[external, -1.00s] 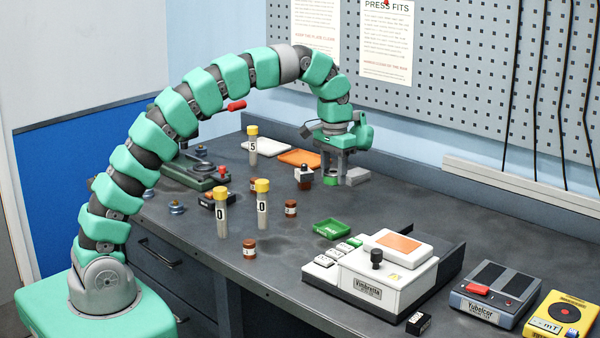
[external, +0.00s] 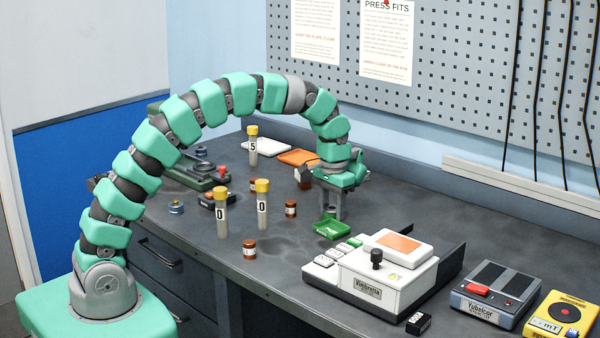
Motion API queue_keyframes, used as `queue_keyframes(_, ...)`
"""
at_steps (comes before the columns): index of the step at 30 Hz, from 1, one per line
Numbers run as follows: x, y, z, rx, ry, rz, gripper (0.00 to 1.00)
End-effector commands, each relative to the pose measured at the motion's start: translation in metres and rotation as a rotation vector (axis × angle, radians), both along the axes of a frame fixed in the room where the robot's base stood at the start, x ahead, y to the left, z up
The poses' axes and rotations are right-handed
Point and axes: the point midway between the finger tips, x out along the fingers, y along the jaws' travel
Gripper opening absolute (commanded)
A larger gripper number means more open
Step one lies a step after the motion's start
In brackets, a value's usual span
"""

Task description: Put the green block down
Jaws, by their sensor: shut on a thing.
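My gripper (external: 332,214) points straight down, with its fingertips just above the small green tray (external: 345,233). It is shut on the green block, which blends with the green tray behind and below it, so its outline is hard to make out. I cannot tell whether the block touches the tray.
The white machine with an orange pad (external: 345,280) stands in front and to the right of the tray. Yellow-capped tubes (external: 263,205) and small brown jars (external: 290,208) stand to the left. An orange tray (external: 297,157) lies behind. Bare bench (external: 410,205) is to the right.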

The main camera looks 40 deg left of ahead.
Motion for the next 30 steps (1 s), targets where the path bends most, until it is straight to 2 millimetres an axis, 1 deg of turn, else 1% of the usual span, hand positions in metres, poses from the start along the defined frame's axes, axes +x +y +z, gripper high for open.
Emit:
queue_keyframes(6, 0.000, 0.000, 0.000, 0.000, -0.001, 0.000, 0.07)
queue_keyframes(7, 0.000, 0.000, -0.001, 0.000, -0.001, 0.000, 0.48)
queue_keyframes(8, 0.000, 0.000, 0.000, 0.000, -0.001, 0.000, 0.56)
queue_keyframes(9, 0.000, 0.000, 0.000, 0.000, -0.001, 0.000, 0.67)
queue_keyframes(17, 0.000, 0.000, 0.000, 0.000, -0.001, 0.000, 0.67)
queue_keyframes(20, 0.001, 0.000, 0.003, 0.000, -0.003, 0.000, 0.67)
queue_keyframes(23, 0.001, 0.000, 0.013, -0.002, -0.005, 0.000, 0.67)
queue_keyframes(26, 0.001, 0.000, 0.030, -0.001, -0.005, 0.000, 0.67)
queue_keyframes(30, 0.002, 0.000, 0.060, -0.002, -0.009, 0.000, 0.67)
